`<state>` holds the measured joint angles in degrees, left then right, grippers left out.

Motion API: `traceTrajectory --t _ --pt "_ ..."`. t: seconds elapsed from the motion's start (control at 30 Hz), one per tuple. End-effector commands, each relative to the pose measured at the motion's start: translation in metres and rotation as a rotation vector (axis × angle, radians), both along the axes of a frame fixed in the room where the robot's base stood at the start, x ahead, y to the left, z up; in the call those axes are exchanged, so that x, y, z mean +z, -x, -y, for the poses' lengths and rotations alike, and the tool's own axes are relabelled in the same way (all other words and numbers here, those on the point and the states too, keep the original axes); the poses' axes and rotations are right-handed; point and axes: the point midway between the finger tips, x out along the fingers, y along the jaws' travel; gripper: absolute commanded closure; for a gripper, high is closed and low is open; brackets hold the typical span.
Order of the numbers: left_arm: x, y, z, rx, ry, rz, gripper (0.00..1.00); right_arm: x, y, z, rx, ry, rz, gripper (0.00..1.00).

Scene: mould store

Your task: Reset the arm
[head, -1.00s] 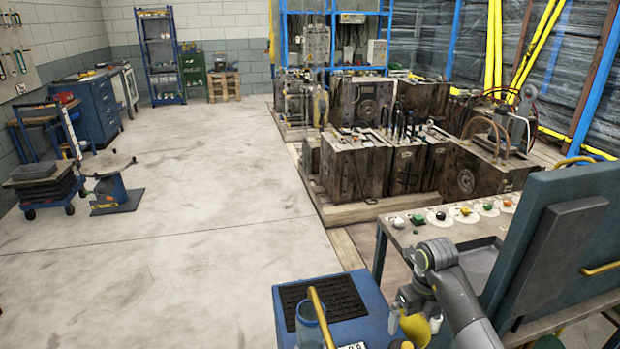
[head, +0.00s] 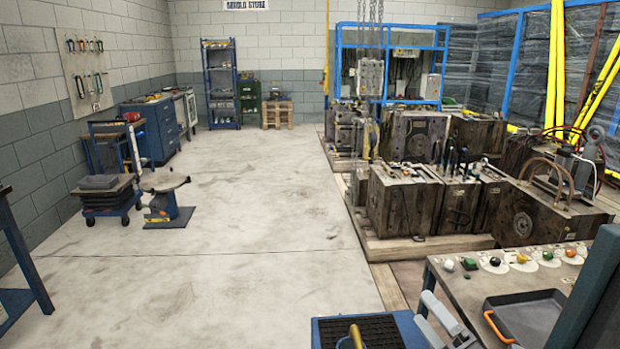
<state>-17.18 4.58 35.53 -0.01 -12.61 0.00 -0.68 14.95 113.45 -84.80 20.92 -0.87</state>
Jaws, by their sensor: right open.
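My right gripper (head: 424,308) shows at the bottom edge, right of centre. Its two pale grey fingers stand apart with nothing between them. It is above the right part of a blue cart (head: 398,322), close to the left end of a workbench (head: 465,292). The rest of the right arm is mostly cut off by the bottom edge. My left gripper and left arm are not in view.
The bench carries coloured buttons (head: 523,258) and a dark tray (head: 535,318) with an orange handle. A blue panel (head: 598,290) stands at the right edge. Heavy moulds (head: 405,200) sit on pallets behind. The floor (head: 210,255) at centre left is clear.

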Motion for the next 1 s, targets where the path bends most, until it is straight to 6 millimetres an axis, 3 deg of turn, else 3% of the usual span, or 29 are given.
traceTrajectory --t 0.13,0.27,0.4,0.53,0.73,0.9,1.0 --pt "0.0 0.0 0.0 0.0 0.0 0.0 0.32 0.011 0.018 0.046 -0.178 -0.313 -0.021 0.0" --pt "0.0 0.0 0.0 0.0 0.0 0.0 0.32 0.002 0.037 0.088 -0.343 -0.575 -0.082 0.0" --pt "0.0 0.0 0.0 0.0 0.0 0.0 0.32 -0.027 0.063 0.127 -0.526 -0.839 -0.193 0.0" --pt "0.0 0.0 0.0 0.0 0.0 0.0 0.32 -0.066 0.095 0.151 -0.7 -1.061 -0.338 0.0" --pt "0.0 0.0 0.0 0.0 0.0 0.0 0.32 -0.134 0.158 0.155 -0.96 -1.342 -0.639 0.0" --pt "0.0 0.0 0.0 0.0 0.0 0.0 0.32 -0.177 0.214 0.133 -1.136 -1.485 -0.914 0.0" --pt "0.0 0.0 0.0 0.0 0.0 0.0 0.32 -0.191 0.244 0.118 -1.213 -1.53 -1.059 0.0"
